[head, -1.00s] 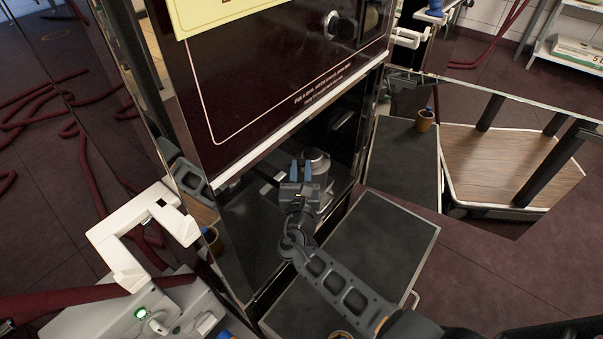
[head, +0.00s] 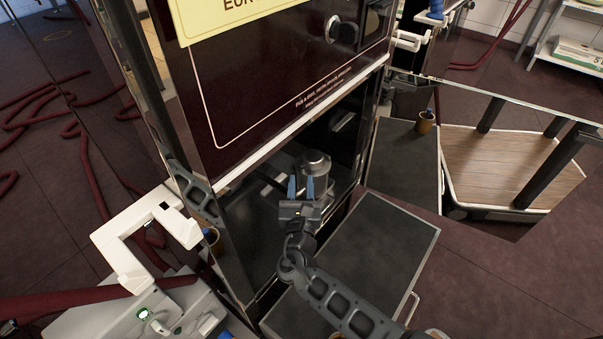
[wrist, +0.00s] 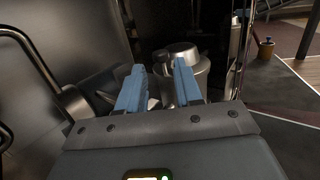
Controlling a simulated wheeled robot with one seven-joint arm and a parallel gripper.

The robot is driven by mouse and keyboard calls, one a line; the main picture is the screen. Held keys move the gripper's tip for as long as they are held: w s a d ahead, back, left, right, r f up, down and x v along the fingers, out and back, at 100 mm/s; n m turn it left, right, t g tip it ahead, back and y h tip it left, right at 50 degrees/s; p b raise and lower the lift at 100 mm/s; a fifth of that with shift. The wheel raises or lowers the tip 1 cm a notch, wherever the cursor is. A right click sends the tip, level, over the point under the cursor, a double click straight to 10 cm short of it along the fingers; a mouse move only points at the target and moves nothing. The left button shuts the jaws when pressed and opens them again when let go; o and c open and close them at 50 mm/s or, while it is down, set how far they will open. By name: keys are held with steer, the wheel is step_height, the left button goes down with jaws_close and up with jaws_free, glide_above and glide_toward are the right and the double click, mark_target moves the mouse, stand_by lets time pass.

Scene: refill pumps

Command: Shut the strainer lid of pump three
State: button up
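A grey metal pump body with a round cap-like top (head: 315,164) stands inside the dark opening at the bottom of the tall cabinet. It also shows in the wrist view (wrist: 184,50), just beyond my fingertips. I cannot tell which pump it is, or whether a separate strainer lid stands open. My gripper (head: 301,186) has its two blue fingers apart, just in front of the pump. In the wrist view my gripper (wrist: 160,75) is open, with nothing clearly held between the fingers.
The maroon cabinet front (head: 270,80) hangs above the opening. A dark flat-topped platform (head: 375,245) lies to its right. A brown cup (head: 425,122) stands farther back. A white bracket (head: 120,252) and red hoses (head: 65,120) are on the left.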

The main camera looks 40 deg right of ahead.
steer(key=v, duration=0.3)
steer(key=shift+s+a, duration=0.25)
steer(key=shift+s, duration=0.05)
steer(key=shift+f, duration=0.1)
